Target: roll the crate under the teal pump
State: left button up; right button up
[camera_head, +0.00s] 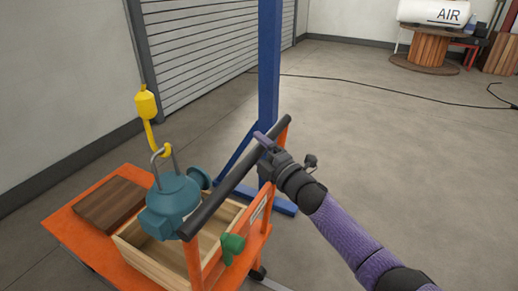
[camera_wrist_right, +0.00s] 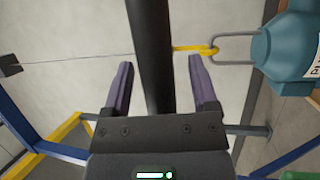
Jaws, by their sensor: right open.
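The teal pump (camera_head: 172,204) hangs by its metal shackle from a yellow hook (camera_head: 147,108) at the left. It also shows at the right of the right wrist view (camera_wrist_right: 290,48). The open wooden crate (camera_head: 146,262) sits on an orange cart (camera_head: 72,220); the pump overlaps it in view, and I cannot tell the gap between them. The cart's dark push bar (camera_head: 226,187) runs above the crate. My right gripper (camera_head: 267,146) is open at the bar's far part. In the right wrist view the bar (camera_wrist_right: 151,50) passes between its two spread fingers (camera_wrist_right: 160,82). My left gripper is not in view.
A brown wooden block (camera_head: 112,204) lies on the cart's left part. A green piece (camera_head: 232,247) is on the cart's near side. A blue post (camera_head: 268,70) with floor legs stands behind. Open floor (camera_head: 400,160) lies to the right, crossed by a black cable.

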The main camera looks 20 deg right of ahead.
jog(key=shift+s, duration=0.15)
jog(key=p+v, duration=0.2)
jog(key=v, duration=0.7)
jog(key=shift+s+p, duration=0.35)
jog(key=shift+d+f, duration=0.1)
